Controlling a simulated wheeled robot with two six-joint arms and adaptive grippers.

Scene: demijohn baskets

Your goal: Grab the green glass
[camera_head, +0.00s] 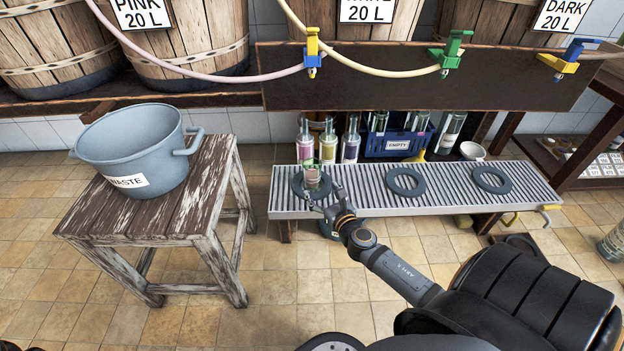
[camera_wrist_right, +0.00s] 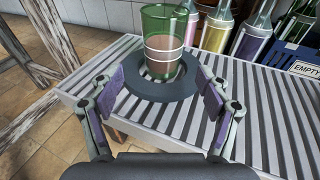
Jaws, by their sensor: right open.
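The green glass (camera_wrist_right: 163,42) stands upright in the right wrist view, in the middle of a dark ring on the slatted metal shelf. It is see-through with a brownish band around its lower half. In the head view the glass (camera_head: 312,178) is small and sits on the left ring of the shelf. My right gripper (camera_wrist_right: 158,96) is open, with one finger on each side of the near edge of the ring. The glass is ahead of the fingertips, not gripped. My right gripper (camera_head: 325,198) also shows in the head view, just in front of the glass. My left gripper is not in view.
The slatted shelf (camera_head: 350,200) holds two more rings, a middle ring (camera_head: 405,182) and a right ring (camera_head: 492,180). Bottles (camera_head: 328,140) and a blue crate (camera_head: 393,143) stand behind it. A stool (camera_head: 75,220) with a waste pot (camera_head: 135,150) stands left. Hoses hang above.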

